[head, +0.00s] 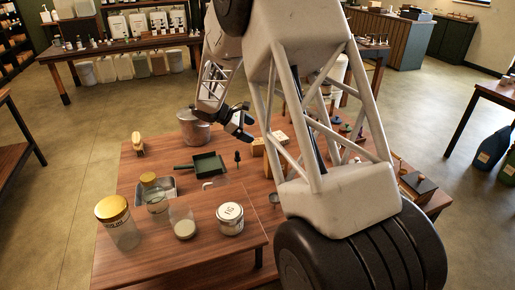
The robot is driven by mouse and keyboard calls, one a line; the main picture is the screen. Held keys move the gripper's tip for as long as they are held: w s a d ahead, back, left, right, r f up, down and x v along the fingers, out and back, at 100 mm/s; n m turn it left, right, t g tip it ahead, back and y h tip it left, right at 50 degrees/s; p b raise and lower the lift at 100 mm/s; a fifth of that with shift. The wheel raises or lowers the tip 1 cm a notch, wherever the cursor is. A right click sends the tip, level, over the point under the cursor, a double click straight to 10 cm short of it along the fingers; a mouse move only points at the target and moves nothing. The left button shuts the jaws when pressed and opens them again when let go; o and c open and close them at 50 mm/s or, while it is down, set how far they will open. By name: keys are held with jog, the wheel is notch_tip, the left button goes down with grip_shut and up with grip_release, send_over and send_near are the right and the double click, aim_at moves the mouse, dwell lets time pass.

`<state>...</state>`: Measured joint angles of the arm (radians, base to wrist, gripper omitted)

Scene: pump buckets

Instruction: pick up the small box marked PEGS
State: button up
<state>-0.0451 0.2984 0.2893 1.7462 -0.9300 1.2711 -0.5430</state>
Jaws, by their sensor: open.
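A small tan box-like thing (258,147) stands on the wooden table, just right of the middle. My arm partly hides it, and I cannot read any marking, so I cannot tell whether it is the PEGS box. My gripper (249,128), dark with blue parts, is open above the table, up and left of the tan thing in the picture. I see nothing held in it, and it appears apart from the tan thing.
A metal bucket (194,128) stands left of my gripper. A dark green pan (206,164), a metal tray (168,188), a gold-lidded jar (121,234), a glass jar (183,226) and a tin (230,222) are nearer. My arm hides much of the table's right side.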

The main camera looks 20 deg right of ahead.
aim_at(258, 144)
jog(key=w+f+n+h, duration=0.1)
jog(key=w+f, duration=0.3)
jog(key=w+f+n+h, duration=0.1)
jog(key=w+f+n, duration=0.1)
jog(key=w+f, duration=0.2)
jog(key=w+f+n+h, duration=0.1)
jog(key=w+f, duration=0.3)
jog(key=f, duration=0.1)
jog(key=shift+d+f+t, duration=0.35)
jog(key=shift+f+t, duration=0.05)
jog(key=shift+d, duration=0.1)
jog(key=shift+x, duration=1.2)
jog(key=shift+d, duration=0.1)
jog(key=shift+x, duration=2.55)
jog(key=shift+r, duration=0.1)
jog(key=shift+c, duration=0.3)
jog(key=c, duration=0.9)
